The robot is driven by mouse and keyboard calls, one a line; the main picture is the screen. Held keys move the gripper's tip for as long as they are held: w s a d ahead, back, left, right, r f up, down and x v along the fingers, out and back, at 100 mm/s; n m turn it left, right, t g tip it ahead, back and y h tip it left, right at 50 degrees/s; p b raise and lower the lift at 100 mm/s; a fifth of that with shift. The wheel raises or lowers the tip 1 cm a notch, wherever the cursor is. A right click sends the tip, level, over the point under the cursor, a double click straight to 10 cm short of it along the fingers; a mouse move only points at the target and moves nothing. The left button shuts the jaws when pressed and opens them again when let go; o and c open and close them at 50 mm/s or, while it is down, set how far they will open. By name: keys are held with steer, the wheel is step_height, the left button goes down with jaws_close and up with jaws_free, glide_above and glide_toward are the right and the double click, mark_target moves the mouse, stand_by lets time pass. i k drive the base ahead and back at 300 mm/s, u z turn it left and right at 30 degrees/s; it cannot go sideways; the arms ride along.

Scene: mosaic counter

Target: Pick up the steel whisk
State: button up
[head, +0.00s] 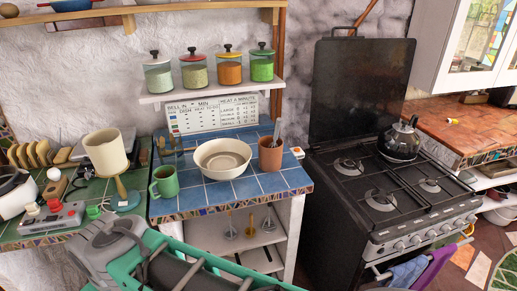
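I cannot tell for sure which thing is the steel whisk. A terracotta pot (271,155) stands on the blue tiled counter, right of a cream bowl, and a thin grey-dark utensil (276,131) sticks up out of it. Its lower end is hidden in the pot. Below the counter, several thin utensils with flared lower ends (230,228) show in front of the open shelves; they are too small to make out. Teal and grey parts of my own body fill the bottom left. I do not see my gripper's fingers.
The blue counter (199,196) holds a green mug (165,182) and the cream bowl (222,158). A black stove (385,190) with a kettle (399,139) stands right. Jars line a shelf (212,90) above. A green counter at left is crowded.

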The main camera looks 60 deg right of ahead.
mark_target(279, 121)
steer(key=u, duration=0.65)
steer(key=i, duration=0.95)
steer(key=z, duration=3.4)
steer(key=i, duration=0.5)
steer(key=z, duration=0.1)
